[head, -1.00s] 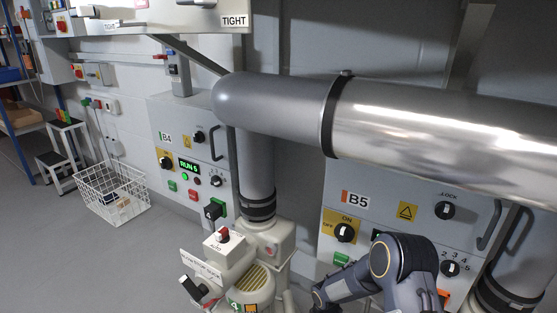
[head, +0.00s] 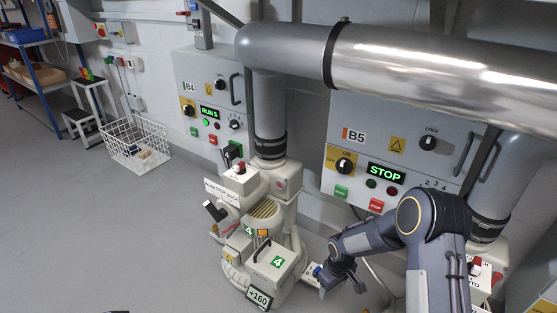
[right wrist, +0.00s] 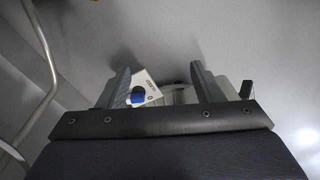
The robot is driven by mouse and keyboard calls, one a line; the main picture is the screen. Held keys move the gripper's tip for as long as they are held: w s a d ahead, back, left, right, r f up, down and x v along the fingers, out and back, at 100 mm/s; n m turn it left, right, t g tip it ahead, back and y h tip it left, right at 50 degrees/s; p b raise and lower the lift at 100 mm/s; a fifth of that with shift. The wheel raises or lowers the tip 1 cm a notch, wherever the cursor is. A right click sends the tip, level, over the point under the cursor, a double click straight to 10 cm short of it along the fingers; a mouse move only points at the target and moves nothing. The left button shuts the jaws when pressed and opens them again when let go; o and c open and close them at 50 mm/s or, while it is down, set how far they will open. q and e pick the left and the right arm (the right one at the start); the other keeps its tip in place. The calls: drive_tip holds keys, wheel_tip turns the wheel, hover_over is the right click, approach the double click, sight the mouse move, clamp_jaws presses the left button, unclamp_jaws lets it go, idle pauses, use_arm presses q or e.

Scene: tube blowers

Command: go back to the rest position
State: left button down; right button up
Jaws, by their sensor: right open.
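My right arm reaches in from the lower right in the head view. Its gripper (head: 328,282) hangs low in front of panel B5 (head: 385,135), close beside the right side of the blower marked 4 (head: 262,208). In the right wrist view the two fingers of the right gripper (right wrist: 160,84) stand apart. A white tag (right wrist: 150,84) with a blue knob (right wrist: 137,97) shows between them; I cannot tell if either finger touches it. The left gripper does not show.
A large metal pipe (head: 430,70) crosses above the panels. Panel B5 reads STOP and panel B4 (head: 180,78) reads RUN 5. A white wire basket (head: 138,146) stands at the left wall. The grey floor (head: 100,235) at left is clear.

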drive_tip(key=s+d+r+m+t+y, duration=0.1)
drive_tip(key=s+d+r, duration=0.15)
drive_tip(key=r, duration=0.55)
drive_tip(key=s+d+r+m, duration=0.1)
drive_tip(key=s+r+m, duration=0.15)
drive_tip(key=r, duration=0.45)
drive_tip(key=s+d+r+m+t+y, duration=0.15)
drive_tip(key=s+r, duration=0.25)
drive_tip(key=r, duration=0.4)
drive_tip(key=s+r+m+t, duration=0.1)
drive_tip(key=s+r, duration=0.2)
drive_tip(key=s, duration=0.3)
drive_tip(key=s+a+r+m+t+y, duration=0.1)
drive_tip(key=s+r, duration=0.1)
drive_tip(key=s, duration=0.5)
drive_tip(key=s+r+m+t, duration=0.1)
drive_tip(key=s+r, duration=0.2)
drive_tip(key=s, duration=0.3)
wheel_tip(320, 180, up, 36)
drive_tip(key=p, duration=3.6)
